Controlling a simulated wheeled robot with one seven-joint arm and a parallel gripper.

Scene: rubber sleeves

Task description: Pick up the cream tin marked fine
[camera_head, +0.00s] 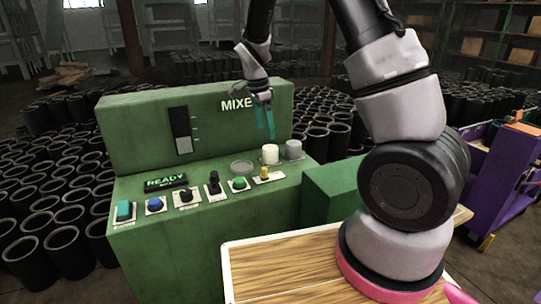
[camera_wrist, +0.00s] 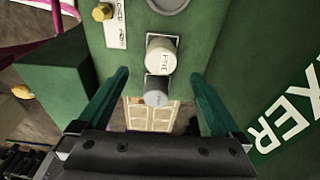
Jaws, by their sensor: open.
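The cream tin (camera_head: 270,154) stands upright on the right end of the green machine's top panel. In the wrist view the cream tin (camera_wrist: 161,55) shows dark lettering that looks like FINE. My gripper (camera_head: 265,132) is above and behind it, fingers pointing down, apart from it. In the wrist view my gripper (camera_wrist: 159,76) has its two teal fingers spread wide, with nothing held; the cream tin appears between and slightly beyond the tips. A grey tin (camera_head: 294,149) stands close beside the cream one; the grey tin (camera_wrist: 157,90) also appears between the fingers.
The green mixer panel (camera_head: 200,215) carries a yellow knob (camera_head: 264,173), a green button (camera_head: 239,183), a black lever (camera_head: 214,182) and a round grey disc (camera_head: 242,167). Its upright back (camera_head: 140,130) rises behind. A wooden-topped surface (camera_head: 290,265) is in front.

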